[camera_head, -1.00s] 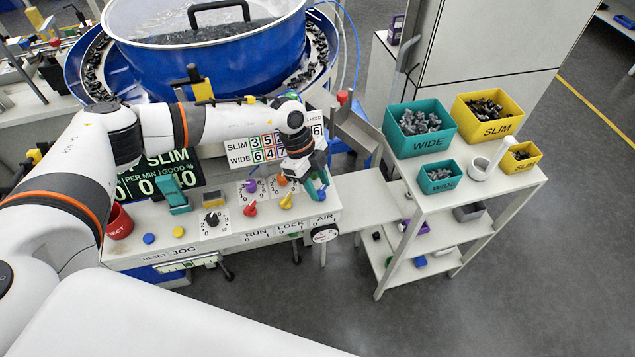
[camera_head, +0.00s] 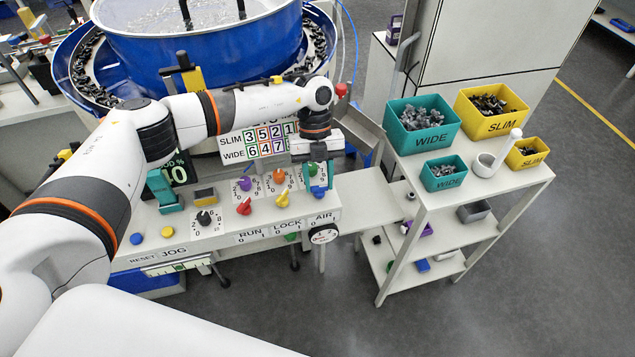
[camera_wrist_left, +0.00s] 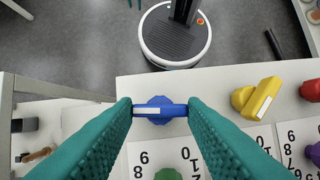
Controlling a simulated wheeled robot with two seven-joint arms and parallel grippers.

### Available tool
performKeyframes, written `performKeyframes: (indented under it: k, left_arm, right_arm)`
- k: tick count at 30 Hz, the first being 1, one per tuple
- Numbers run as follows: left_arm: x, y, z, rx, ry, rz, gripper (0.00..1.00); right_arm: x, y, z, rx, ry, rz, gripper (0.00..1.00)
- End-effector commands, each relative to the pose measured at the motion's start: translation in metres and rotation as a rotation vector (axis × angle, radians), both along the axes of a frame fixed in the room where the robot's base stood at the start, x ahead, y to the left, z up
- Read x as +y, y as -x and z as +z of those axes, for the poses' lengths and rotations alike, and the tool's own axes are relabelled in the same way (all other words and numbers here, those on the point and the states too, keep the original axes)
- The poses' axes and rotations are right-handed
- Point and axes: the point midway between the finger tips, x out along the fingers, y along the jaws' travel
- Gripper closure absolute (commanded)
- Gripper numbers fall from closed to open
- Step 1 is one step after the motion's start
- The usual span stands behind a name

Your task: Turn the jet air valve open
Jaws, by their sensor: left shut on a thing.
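The jet air valve is a blue knob (camera_head: 319,191) above the AIR label, at the right end of the white control panel (camera_head: 215,231). My left gripper (camera_head: 321,178) points down over it, with teal fingers on either side. In the left wrist view the knob's blue handle (camera_wrist_left: 160,110) lies crosswise between the two teal fingertips, which are shut on its ends. The handle has a pale stripe along it. Dial marks 0 and 1 show beside it; its exact setting is hard to read. My right gripper is not in view.
Close to the valve stand a yellow knob (camera_head: 282,198), a red knob (camera_head: 244,206) and a green knob (camera_wrist_left: 168,174). A round gauge (camera_head: 323,234) sits on the panel's front. A blue bowl feeder (camera_head: 215,60) rises behind. A shelf with teal and yellow bins (camera_head: 491,112) stands at right.

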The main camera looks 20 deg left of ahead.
Motion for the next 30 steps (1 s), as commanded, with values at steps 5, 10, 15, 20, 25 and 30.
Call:
performKeyframes:
  k: [5, 10, 15, 20, 25, 30]
  left_arm:
    - [-0.002, -0.002, -0.003, -0.003, 0.000, -0.168, 0.85]
    - [-0.003, -0.002, -0.002, -0.005, 0.001, -0.324, 0.85]
    - [-0.005, -0.002, -0.002, -0.005, 0.000, -0.461, 0.85]
    - [-0.005, -0.002, -0.001, -0.005, 0.000, -0.562, 0.85]
    - [-0.006, -0.002, 0.000, -0.006, -0.001, -0.636, 0.85]
    - [-0.006, -0.002, 0.001, -0.005, -0.001, -0.677, 0.85]
  right_arm:
    - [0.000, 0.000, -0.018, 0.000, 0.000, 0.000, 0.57]
    - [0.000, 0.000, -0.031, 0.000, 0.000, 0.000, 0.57]
    - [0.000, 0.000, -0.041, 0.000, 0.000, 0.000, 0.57]
    - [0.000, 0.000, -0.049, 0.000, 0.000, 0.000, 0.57]
    - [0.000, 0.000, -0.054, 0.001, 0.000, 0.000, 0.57]
    - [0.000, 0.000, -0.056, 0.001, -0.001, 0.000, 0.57]
